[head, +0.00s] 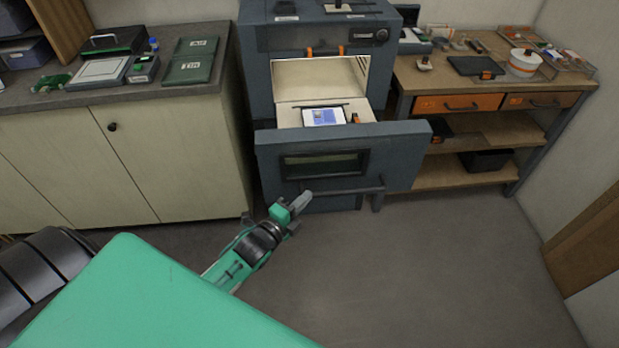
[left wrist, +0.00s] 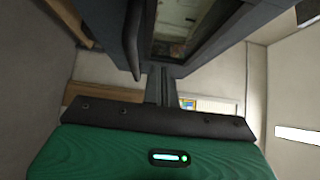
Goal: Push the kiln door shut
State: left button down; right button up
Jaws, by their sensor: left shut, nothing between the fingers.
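The kiln (head: 258,85) is a blue-grey cabinet at the back centre, its upper front open on a pale chamber. The kiln door (head: 405,152), with a dark window and a bar handle (head: 350,190), stands out in front of the body below the opening. A flat piece with a blue and white picture (head: 324,116) lies inside, behind the door's top edge. My left gripper (head: 303,199) is shut and empty, close to the handle's left end; I cannot tell whether it touches. The left wrist view shows the shut fingers (left wrist: 162,86) below the door (left wrist: 235,38). My right gripper is out of view.
A cabinet (head: 175,165) with a dark worktop stands left of the kiln. A wooden bench (head: 490,172) with orange drawers (head: 458,104) stands on the right. The grey floor (head: 420,260) before the kiln and bench is clear.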

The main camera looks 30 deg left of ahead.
pick_arm(q)
jog(key=w, duration=0.2)
jog(key=w+p, duration=0.1)
jog(key=w, duration=0.1)
jog(key=w+a+p, duration=0.1)
jog(key=shift+w+r, duration=0.1)
jog(key=shift+w, duration=0.3)
jog(key=shift+w+a, duration=0.3)
jog(key=shift+w, duration=0.1)
jog(key=shift+a, duration=0.1)
